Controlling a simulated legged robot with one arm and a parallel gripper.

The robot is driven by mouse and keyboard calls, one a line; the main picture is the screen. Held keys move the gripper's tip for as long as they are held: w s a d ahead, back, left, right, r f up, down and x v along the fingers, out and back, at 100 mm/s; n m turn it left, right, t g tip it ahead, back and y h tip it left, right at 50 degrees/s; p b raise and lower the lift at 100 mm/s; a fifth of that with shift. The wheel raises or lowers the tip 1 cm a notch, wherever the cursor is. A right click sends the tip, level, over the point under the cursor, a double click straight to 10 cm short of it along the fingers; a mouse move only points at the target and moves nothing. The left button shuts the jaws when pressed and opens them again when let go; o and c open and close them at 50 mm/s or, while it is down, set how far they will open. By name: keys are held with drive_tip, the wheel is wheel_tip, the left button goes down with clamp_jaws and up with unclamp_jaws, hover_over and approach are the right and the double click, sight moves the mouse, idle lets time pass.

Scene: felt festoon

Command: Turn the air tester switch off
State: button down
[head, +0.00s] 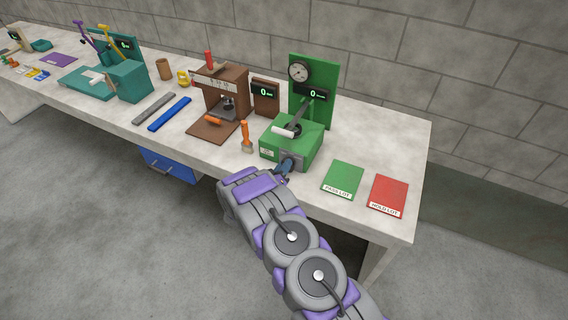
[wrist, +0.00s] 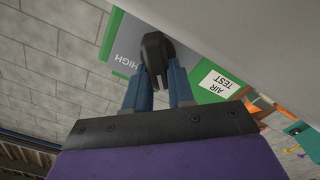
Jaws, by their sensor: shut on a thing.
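The black switch knob (wrist: 156,46) stands out from that plate. My gripper (head: 288,166) is at the box's front, its blue fingers shut on the knob in the wrist view (wrist: 159,75). In the head view the gripper hides the knob. Other markings around the knob are hidden.
A green PASS LOT mat (head: 343,179) and a red HOLD LOT mat (head: 388,195) lie right of the tester. An orange-handled brush (head: 246,136) and a brown press (head: 222,95) stand to its left. The bench's front edge is close beneath my arm.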

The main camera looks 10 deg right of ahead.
drive_tip(key=shift+w+a+r+n, duration=0.2)
drive_tip(key=shift+w+a+n, duration=0.05)
drive_tip(key=shift+n, duration=0.35)
drive_tip(key=c, duration=1.3)
unclamp_jaws()
drive_tip(key=shift+c, duration=0.2)
drive_tip(key=o, duration=0.4)
drive_tip(key=shift+f, duration=0.2)
drive_tip(key=shift+d, duration=0.15)
drive_tip(key=shift+s, duration=0.15)
drive_tip(key=shift+s+a+p, duration=0.2)
drive_tip(key=shift+s+p, duration=0.05)
drive_tip(key=shift+p, duration=0.05)
drive_tip(key=p+v, duration=0.1)
drive_tip(key=v, duration=1.5)
drive_tip(key=shift+s+a, duration=0.2)
drive_tip(key=shift+a, duration=0.1)
drive_tip(key=shift+w, duration=0.1)
